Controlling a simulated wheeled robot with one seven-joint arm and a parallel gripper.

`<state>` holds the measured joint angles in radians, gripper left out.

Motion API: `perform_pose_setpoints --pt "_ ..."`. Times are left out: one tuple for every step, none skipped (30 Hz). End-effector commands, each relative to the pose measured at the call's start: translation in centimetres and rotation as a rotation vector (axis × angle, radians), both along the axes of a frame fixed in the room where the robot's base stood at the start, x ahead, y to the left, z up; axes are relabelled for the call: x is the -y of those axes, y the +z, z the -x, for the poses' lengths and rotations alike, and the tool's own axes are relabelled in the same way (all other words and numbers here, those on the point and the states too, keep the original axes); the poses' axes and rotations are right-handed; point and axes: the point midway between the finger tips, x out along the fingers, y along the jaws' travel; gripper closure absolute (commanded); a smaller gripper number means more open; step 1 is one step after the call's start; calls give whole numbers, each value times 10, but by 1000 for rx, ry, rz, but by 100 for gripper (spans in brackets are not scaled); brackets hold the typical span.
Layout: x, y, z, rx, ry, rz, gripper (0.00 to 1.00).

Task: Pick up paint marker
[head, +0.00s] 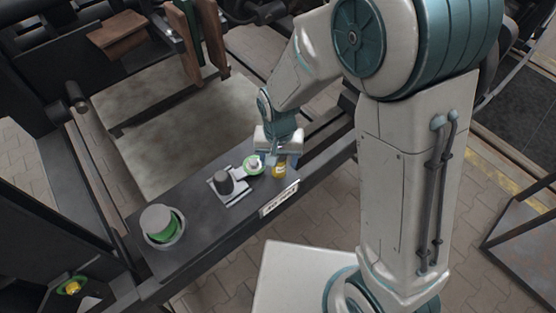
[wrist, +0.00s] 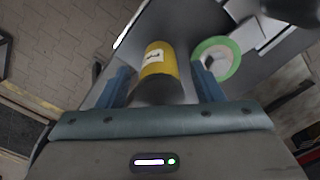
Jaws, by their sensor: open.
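The paint marker (wrist: 158,62) is a yellow cylinder with a white label and a dark near end. In the wrist view it lies between the two blue fingers of my gripper (wrist: 163,78), with a gap visible on each side. In the head view the yellow marker (head: 279,171) stands near the right end of the dark bench, just under my gripper (head: 277,159). My gripper is open, its fingers on either side of the marker. The marker's top is partly hidden by the gripper in the head view.
A green-and-white roll (head: 252,165) sits close on the marker's left; it also shows beside the right finger in the wrist view (wrist: 230,46). A dark cylinder (head: 223,182) stands on a pale plate further left. A green, grey-topped container (head: 160,222) stands at the bench's left end.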

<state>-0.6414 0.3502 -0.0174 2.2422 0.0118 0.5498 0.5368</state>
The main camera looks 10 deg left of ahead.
Motion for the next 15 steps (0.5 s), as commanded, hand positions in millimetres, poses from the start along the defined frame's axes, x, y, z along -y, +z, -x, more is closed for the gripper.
perform_pose_setpoints --pt "0 -3 0 -1 0 1 39" --pt "0 -4 0 -1 0 1 39" --pt "0 -4 0 0 0 0 39" --pt "0 -5 0 1 0 0 39" --pt "0 -5 0 1 0 0 39" --pt "0 -5 0 1 0 -1 39" --pt "0 -5 0 1 0 0 39" --pt "0 -5 0 1 0 0 39" --pt "0 -5 0 1 0 0 42" --pt "0 -5 0 1 0 0 51" --pt "0 -5 0 1 0 0 59" --pt "0 -5 0 1 0 0 70" --pt "0 -4 0 1 0 0 78" --pt "0 -4 0 1 0 0 87" --pt "0 -4 0 1 0 0 90"
